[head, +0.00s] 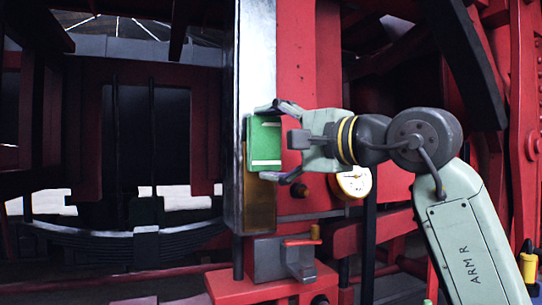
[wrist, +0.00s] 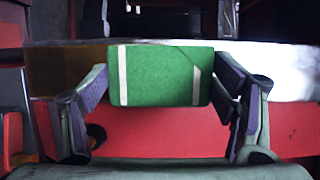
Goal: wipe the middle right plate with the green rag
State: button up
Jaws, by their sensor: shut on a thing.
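The green rag (head: 264,142), a flat pad with white stripes, is between the fingers of my gripper (head: 267,143). In the wrist view the rag (wrist: 160,76) spans the gap between the two fingers, and my gripper (wrist: 162,80) is shut on it. The rag lies in front of a tall upright metal plate (head: 257,50). The plate is bright silver above the rag and brownish below it. In the wrist view the brown part (wrist: 62,70) is left of the rag and the bright part (wrist: 285,78) is right. Whether the rag touches the plate I cannot tell.
A round gauge (head: 354,182) sits just below right of my gripper. A grey vise with a red handle (head: 284,258) stands on a red ledge (head: 262,287) below. Red frame beams stand close on the right. A dark leaf spring (head: 145,243) is at lower left.

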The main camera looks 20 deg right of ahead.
aim_at(255, 230)
jog(key=shift+w+r, duration=0.1)
jog(key=shift+f+b, duration=5.95)
jog(key=shift+f, duration=1.9)
jog(key=s, duration=0.6)
jog(key=shift+b, duration=0.45)
jog(key=shift+d, duration=0.1)
jog(key=shift+s, duration=1.5)
